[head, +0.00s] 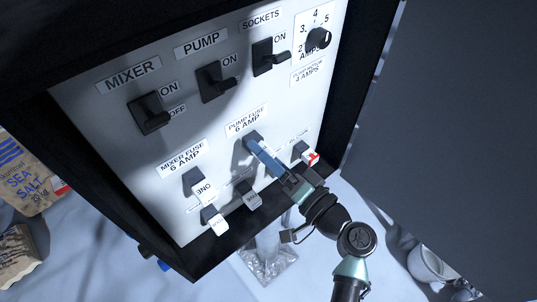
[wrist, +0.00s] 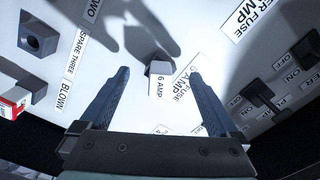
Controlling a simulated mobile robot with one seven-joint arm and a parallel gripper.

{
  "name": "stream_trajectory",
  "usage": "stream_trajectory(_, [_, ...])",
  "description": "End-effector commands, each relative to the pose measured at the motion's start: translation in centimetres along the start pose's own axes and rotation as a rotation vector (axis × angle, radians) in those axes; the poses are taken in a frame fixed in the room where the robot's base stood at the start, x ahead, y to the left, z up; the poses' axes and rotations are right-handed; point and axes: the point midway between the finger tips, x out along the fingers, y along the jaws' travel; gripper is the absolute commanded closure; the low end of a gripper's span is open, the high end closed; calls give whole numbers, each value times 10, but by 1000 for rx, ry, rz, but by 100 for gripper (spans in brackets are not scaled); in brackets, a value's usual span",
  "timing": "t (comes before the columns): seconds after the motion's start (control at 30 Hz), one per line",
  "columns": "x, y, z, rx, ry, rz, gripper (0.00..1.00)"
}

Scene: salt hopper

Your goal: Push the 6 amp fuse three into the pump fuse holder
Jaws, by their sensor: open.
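The pump fuse holder (head: 251,137) is a dark block under the PUMP FUSE 6 AMP label on the white panel. My gripper (head: 256,147) is in front of it and partly hides it. In the wrist view, a small grey fuse with a white 6 AMP tag (wrist: 157,85) stands at the holder, beside the pump fuse label. My gripper's blue fingers (wrist: 159,74) are open, one on each side of the fuse with gaps, touching neither side that I can see. How deep the fuse sits, and its number, I cannot tell.
A fuse with a red tag (head: 311,158) is at the right; its label in the wrist view reads BLOWN. An empty-looking socket (wrist: 38,40) is near SPARE THREE. Several tagged fuses (head: 215,222) line the lower panel. Switches (head: 149,113) protrude above. A black frame (head: 338,95) edges the panel.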

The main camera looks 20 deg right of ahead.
Motion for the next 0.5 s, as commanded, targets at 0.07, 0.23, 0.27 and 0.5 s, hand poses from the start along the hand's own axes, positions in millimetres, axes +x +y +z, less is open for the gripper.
stream_trajectory(0.07, [-2,0,0,0,1,0,4])
stream_trajectory(0.23, [-11,0,-1,1,2,0,4])
stream_trajectory(0.27, [-13,0,-1,1,2,0,4])
stream_trajectory(0.5, [-25,0,0,1,2,1,4])
